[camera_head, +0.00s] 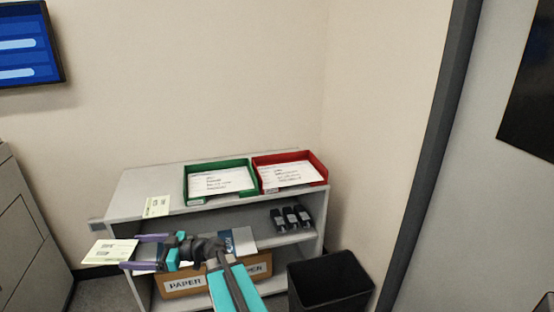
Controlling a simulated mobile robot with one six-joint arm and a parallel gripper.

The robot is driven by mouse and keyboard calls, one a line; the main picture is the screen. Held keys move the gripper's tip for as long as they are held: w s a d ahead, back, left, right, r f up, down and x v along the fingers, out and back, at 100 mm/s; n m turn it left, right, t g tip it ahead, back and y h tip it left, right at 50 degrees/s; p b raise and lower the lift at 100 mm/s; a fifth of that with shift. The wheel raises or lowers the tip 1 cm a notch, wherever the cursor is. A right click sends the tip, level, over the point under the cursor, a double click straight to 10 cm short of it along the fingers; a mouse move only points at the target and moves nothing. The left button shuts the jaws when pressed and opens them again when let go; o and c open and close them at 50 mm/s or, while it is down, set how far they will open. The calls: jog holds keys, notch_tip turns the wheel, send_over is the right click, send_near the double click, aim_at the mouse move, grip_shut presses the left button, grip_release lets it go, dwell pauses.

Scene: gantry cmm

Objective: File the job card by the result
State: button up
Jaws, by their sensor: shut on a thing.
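My gripper (130,253), with purple fingers, is shut on a pale job card (107,252) with dark print. It holds the card in front of the left end of the shelf unit, left of both trays. A green tray (188,196) and a red tray (321,168) sit side by side on the top shelf, each with a printed white sheet in it. A second pale card (157,206) lies on the top shelf, left of the green tray. The wall screen (28,44) is only partly in view, and its text is not legible.
The grey shelf unit (150,184) stands against the wall. Its middle shelf holds several black devices (291,218); below is a cardboard box (187,285) marked PAPER, partly hidden by my arm. A black bin (329,283) stands at right, a grey cabinet (24,245) at left.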

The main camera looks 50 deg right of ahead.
jog(key=s+d+r+m+t+h+p, duration=0.1)
jog(key=d+r+m+h+p, duration=0.2)
jog(key=d, duration=0.9)
jog(key=d+r+m+t+h+p, duration=0.1)
jog(key=d+m+h+p, duration=0.25)
jog(key=d, duration=0.85)
jog(key=s+d+r+m+t+h+p, duration=0.1)
jog(key=d+r+m+h+p, duration=0.3)
jog(key=d, duration=0.8)
jog(key=s+d+m+g+h+p, duration=0.1)
jog(key=s+d+h+p, duration=0.1)
jog(key=s+d, duration=0.4)
jog(key=s+d+r+m+g+h+p, duration=0.1)
jog(key=s+d+h, duration=0.3)
jog(key=d, duration=0.9)
jog(key=s+d+m+g+h+p, duration=0.2)
jog(key=s+d+h+p, duration=0.1)
jog(key=s+d, duration=0.5)
jog(key=shift+s+d+r+m+h+p, duration=0.15)
jog(key=shift+d+r+m+h+p, duration=0.25)
jog(key=shift+d, duration=0.3)
jog(key=shift+f, duration=0.15)
